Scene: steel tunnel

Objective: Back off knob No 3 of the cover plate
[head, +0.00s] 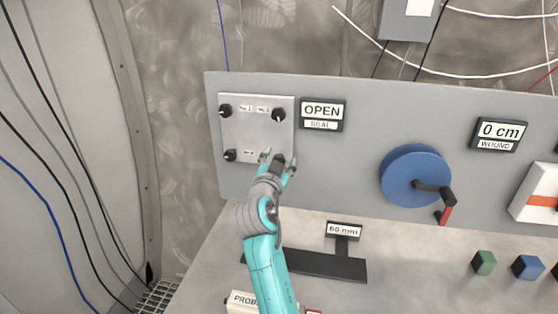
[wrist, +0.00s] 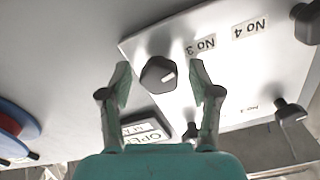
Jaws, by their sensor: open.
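The cover plate (head: 258,135) is a pale square plate on the left of the grey panel. Knob No 3 (wrist: 158,74) is dark and round with a white mark, beside its "No 3" label (wrist: 200,44) in the wrist view. My gripper (head: 278,158) is open at the plate's lower right corner. In the wrist view its fingers (wrist: 160,75) stand either side of knob No 3; I cannot tell whether they touch it. Knob No 4 (head: 230,155) is at the plate's lower left.
Two more knobs sit at the plate's upper left (head: 225,111) and upper right (head: 278,115). A sign reading OPEN (head: 322,112) is right of the plate. A blue wheel with a crank (head: 412,174) stands farther right. Coloured blocks (head: 484,263) lie on the bench.

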